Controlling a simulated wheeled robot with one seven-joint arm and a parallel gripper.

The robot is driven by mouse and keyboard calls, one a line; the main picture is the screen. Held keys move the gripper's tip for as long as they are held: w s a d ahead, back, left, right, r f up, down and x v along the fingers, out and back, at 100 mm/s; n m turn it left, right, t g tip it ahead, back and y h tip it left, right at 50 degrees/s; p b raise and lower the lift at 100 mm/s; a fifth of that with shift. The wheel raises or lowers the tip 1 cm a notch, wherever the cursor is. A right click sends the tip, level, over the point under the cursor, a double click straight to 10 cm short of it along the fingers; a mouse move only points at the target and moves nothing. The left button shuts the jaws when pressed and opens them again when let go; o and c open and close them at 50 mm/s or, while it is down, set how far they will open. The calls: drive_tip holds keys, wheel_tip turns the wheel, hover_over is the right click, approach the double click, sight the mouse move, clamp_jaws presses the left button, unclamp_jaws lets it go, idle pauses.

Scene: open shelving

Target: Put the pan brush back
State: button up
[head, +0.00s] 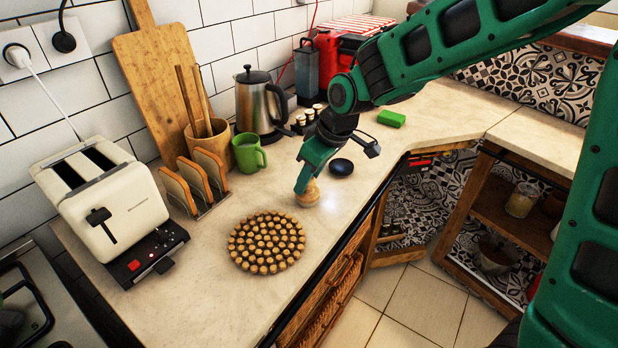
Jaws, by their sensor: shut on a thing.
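The pan brush (307,195) is a small, rounded, light-wood thing at the middle of the counter. My gripper (306,182) points down over it and is shut on its top. The brush is at or just above the counter; I cannot tell whether it touches. My gripper hides its upper part.
A round trivet of wooden pieces (266,241) lies in front and left of the brush. A black round thing (342,167) lies just behind right. A green mug (249,153), toast rack (200,182) and toaster (108,212) stand left. The counter's front edge (339,243) is close.

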drive_tip(key=o, duration=1.2)
drive_tip(key=v, duration=1.2)
drive_tip(key=shift+r, duration=0.1)
drive_tip(key=s+d+f+m+h, duration=0.2)
drive_tip(key=s+d+m, duration=0.3)
drive_tip(key=d, duration=0.7)
drive_tip(key=s+d+f+m+h, duration=0.1)
drive_tip(key=s+d+m, duration=0.35)
drive_tip(key=d, duration=0.75)
drive_tip(key=s+d+f+m+g, duration=0.1)
drive_tip(key=s+d+m, duration=0.1)
drive_tip(key=s, duration=0.3)
drive_tip(key=s+d+f+m+g, duration=0.1)
drive_tip(key=s+d+m, duration=0.2)
drive_tip(key=s, duration=0.3)
drive_tip(key=s+d+f+m, duration=0.2)
drive_tip(key=s+d, duration=0.3)
drive_tip(key=shift+s+d+g, duration=0.1)
drive_tip(key=shift+s+g, duration=0.1)
drive_tip(key=shift+g, duration=0.2)
